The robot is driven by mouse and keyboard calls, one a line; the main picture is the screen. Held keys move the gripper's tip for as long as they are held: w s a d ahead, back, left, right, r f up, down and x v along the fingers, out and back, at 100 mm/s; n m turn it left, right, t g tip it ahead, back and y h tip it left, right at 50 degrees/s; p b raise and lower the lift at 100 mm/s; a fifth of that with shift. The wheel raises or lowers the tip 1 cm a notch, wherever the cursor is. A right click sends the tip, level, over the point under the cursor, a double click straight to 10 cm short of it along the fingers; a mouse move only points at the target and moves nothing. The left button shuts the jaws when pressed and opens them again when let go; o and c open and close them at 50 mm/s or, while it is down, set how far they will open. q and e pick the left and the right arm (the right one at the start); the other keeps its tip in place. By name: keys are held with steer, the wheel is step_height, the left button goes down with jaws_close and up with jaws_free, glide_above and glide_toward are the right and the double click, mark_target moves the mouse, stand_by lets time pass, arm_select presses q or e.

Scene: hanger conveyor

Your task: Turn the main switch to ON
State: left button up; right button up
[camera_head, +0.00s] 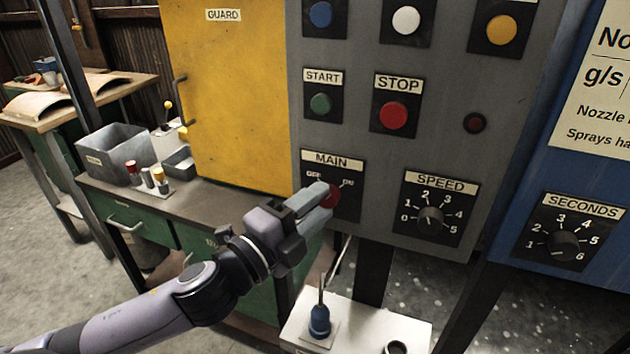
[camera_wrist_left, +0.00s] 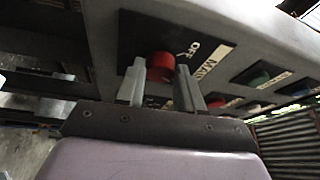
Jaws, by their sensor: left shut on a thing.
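The main switch (camera_head: 333,196) is a red knob on a black plate labelled MAIN, with OFF at its left and ON at its right, on the grey control panel (camera_head: 383,160). In the left wrist view the red knob (camera_wrist_left: 160,66) shows between and beyond the fingertips of the left gripper (camera_wrist_left: 160,80). Which way the knob points is hard to tell. My right gripper is not in view.
Green START (camera_head: 320,103) and red STOP (camera_head: 393,116) buttons sit above the switch. The SPEED dial (camera_head: 430,219) is to its right. A yellow guard door (camera_head: 230,100) stands at left. A small white table (camera_head: 410,329) with a blue-based tool (camera_head: 320,320) is below.

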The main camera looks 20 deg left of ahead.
arm_select(q)
steer(key=shift+r+m+g+p, duration=0.25)
steer(key=shift+m+g+p, duration=0.45)
steer(key=shift+m+p, duration=0.7)
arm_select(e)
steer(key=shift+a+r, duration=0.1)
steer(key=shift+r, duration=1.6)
arm_select(q)
steer(key=shift+m, duration=0.4)
steer(key=o, duration=1)
steer(key=shift+o, duration=0.2)
steer(key=b+v, duration=0.2)
steer(key=v, duration=0.5)
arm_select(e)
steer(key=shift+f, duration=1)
